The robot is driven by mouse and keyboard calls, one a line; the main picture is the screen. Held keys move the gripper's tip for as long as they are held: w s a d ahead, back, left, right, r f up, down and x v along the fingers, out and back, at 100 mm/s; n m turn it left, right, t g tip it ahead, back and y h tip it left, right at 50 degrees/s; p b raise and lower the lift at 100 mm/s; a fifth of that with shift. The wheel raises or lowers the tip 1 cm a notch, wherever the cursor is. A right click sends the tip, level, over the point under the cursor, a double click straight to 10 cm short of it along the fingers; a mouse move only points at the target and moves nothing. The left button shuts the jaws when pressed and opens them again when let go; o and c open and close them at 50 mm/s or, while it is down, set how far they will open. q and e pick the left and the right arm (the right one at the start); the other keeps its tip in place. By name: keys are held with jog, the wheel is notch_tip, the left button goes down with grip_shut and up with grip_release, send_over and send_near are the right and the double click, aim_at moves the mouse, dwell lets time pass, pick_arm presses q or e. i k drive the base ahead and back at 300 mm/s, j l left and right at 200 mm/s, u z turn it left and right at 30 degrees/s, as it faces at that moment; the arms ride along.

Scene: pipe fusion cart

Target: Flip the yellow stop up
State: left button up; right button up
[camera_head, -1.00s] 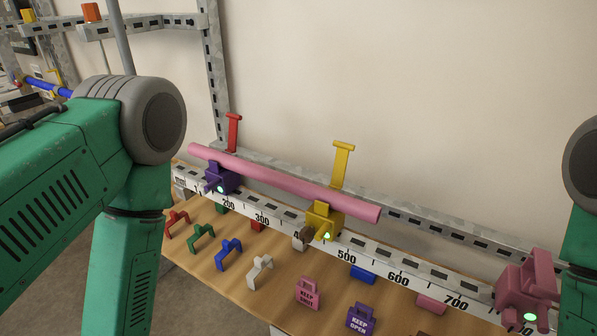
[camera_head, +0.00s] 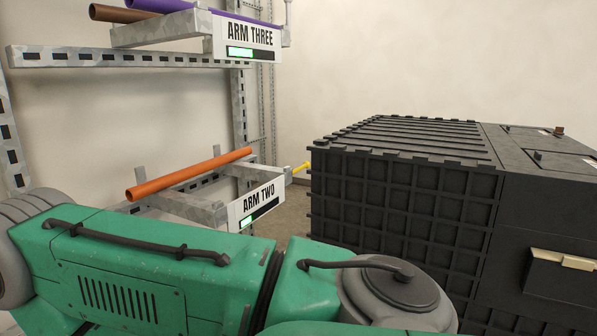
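A small yellow piece (camera_head: 300,168) sticks out to the right from behind the end of the metal arm labelled ARM TWO (camera_head: 262,205). It lies low and slants slightly upward to the right. It may be the yellow stop, but it is small and its base is hidden behind the sign. A green arm link of mine crosses the bottom of the view. Neither of my grippers is in view.
A big black ribbed cabinet (camera_head: 405,190) fills the right side, close to the yellow piece. Above, the arm labelled ARM THREE (camera_head: 248,40) carries a brown pipe (camera_head: 122,13) and a purple pipe (camera_head: 228,17). A narrow gap shows between ARM TWO and the cabinet.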

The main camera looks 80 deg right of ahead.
aim_at(306, 164)
jog(key=z, duration=2.6)
